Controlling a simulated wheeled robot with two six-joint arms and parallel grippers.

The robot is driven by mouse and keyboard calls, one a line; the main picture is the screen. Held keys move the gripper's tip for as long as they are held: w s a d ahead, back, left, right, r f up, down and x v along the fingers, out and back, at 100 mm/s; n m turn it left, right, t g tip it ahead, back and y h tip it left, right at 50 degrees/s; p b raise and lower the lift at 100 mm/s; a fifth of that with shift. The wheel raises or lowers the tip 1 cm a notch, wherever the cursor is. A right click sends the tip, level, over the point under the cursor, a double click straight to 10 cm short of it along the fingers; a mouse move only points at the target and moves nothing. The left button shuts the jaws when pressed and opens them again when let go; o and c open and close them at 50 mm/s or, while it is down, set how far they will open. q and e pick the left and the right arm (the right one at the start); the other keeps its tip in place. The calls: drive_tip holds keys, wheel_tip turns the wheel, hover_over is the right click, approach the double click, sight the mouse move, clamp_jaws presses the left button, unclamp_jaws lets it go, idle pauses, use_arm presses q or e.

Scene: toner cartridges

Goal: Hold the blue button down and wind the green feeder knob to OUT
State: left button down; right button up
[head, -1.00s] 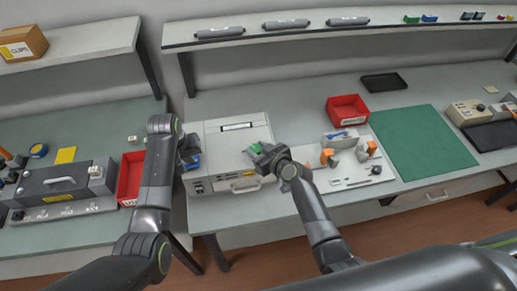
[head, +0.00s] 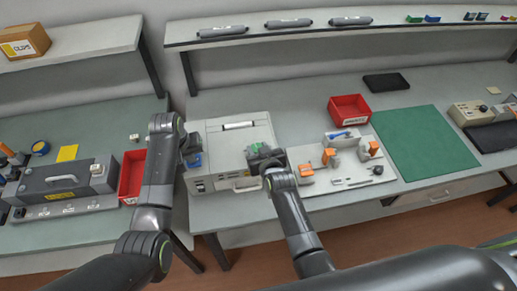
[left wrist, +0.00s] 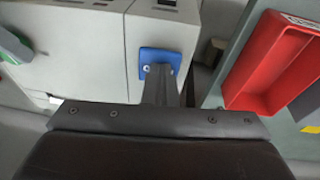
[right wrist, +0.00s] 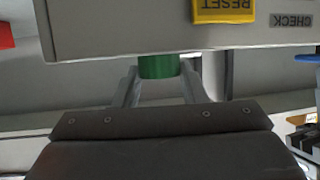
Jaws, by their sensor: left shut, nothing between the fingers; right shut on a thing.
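The grey printer (head: 232,140) stands on the bench. A blue button (left wrist: 172,55) sits on its side face. My left gripper (left wrist: 160,72) is shut and empty, its fingertips against the blue button; the pressing depth cannot be told. In the head view, the left gripper (head: 190,150) is at the printer's left side beside a blue patch (head: 193,160). The green feeder knob (right wrist: 159,66) is on the printer's other side. My right gripper (right wrist: 160,78) is shut on it, one finger on each side. In the head view, the right gripper (head: 262,158) partly covers the green knob (head: 255,148). The OUT mark is not visible.
A white board (head: 345,178) with orange-handled parts lies right of the printer, close to my right arm. A red bin (head: 349,110) and green mat (head: 425,145) are further right. Another red bin (left wrist: 270,65) is on the left bench near my left arm.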

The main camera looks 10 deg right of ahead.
drive_tip(key=shift+s+f, duration=0.1)
drive_tip(key=shift+f, duration=0.15)
drive_tip(key=o, duration=0.8)
drive_tip(key=shift+c, duration=0.2)
drive_tip(key=shift+o, duration=1.1)
drive_tip(key=shift+r, duration=0.2)
drive_tip(key=shift+d+n+g+y, duration=0.2)
drive_tip(key=shift+n+g+y, duration=0.2)
drive_tip(key=shift+n+y, duration=1)
drive_tip(key=shift+w+n+g+y, duration=0.2)
drive_tip(key=shift+n+g+y, duration=0.1)
drive_tip(key=shift+n+y, duration=0.35)
drive_tip(key=n+y, duration=0.1)
drive_tip(key=n+g+y, duration=0.2)
drive_tip(key=shift+w+d+y, duration=0.15)
drive_tip(key=shift+d+y, duration=0.1)
drive_tip(key=shift+d+r+n+g, duration=0.1)
drive_tip(key=shift+d+n+g, duration=0.05)
drive_tip(key=shift+n+g, duration=0.3)
drive_tip(key=v, duration=1.1)
drive_tip(key=shift+s+d, duration=0.25)
drive_tip(key=shift+s, duration=0.05)
